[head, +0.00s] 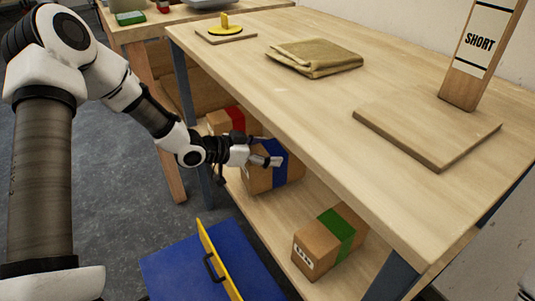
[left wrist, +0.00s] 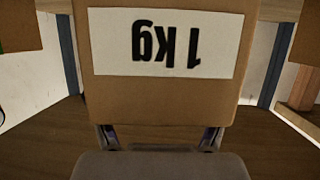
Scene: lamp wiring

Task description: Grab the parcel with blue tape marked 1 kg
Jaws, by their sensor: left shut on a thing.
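The brown parcel with blue tape (head: 289,166) is on the lower shelf level under the workbench, and its upper part is partly hidden by my gripper and the bench top. In the left wrist view, its white label (left wrist: 165,44) reads "1 kg" upside down and fills the upper middle. My left gripper (head: 270,160) reaches in from the left and is shut on this parcel, with a finger at each side of it (left wrist: 158,136). I cannot tell whether the parcel touches the shelf. My right gripper is not in view.
A red-taped parcel (head: 234,118) stands behind, and a green-taped parcel (head: 331,238) stands nearer on the shelf (head: 272,226). The bench top (head: 255,78) overhangs them.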

